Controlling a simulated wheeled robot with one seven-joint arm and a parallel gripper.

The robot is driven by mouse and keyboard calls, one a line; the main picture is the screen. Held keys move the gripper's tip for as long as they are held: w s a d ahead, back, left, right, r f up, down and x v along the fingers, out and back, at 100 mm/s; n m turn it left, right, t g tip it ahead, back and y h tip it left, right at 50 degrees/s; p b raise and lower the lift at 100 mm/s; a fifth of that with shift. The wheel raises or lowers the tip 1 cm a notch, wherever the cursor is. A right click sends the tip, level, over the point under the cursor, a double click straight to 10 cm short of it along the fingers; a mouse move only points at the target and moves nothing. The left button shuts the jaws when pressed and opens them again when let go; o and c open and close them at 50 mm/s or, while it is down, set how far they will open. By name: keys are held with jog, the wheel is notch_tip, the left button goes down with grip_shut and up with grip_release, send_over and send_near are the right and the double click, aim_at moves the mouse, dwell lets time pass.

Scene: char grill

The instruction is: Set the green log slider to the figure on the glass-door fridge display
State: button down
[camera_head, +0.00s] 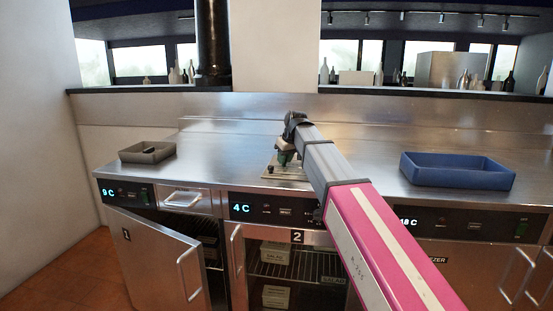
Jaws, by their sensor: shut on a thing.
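A log panel (270,171), a small pale plate, lies on the steel counter near its middle, partly behind my arm. My gripper (287,156) points down over it and is shut on the green log slider (285,159). The fingers hide most of the slider, and I cannot read its setting or the scale. The glass-door fridge (275,262), labelled 2, stands below with shelves visible inside. Its display (241,209) reads 4 C.
A left fridge (155,250) has its solid door ajar and reads 9 C. A freezer (465,265) at right reads 18 C, its left edge hidden by my arm. A grey tray (147,153) and a blue tray (457,174) stand on the counter.

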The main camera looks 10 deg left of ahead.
aim_at(295, 167)
jog(key=d, duration=0.5)
jog(key=shift+d, duration=0.1)
jog(key=c, duration=0.9)
grip_release()
jog(key=v, duration=1)
jog(key=shift+s+d+r, duration=0.1)
jog(key=shift+s+r, duration=0.05)
jog(key=shift+r, duration=0.25)
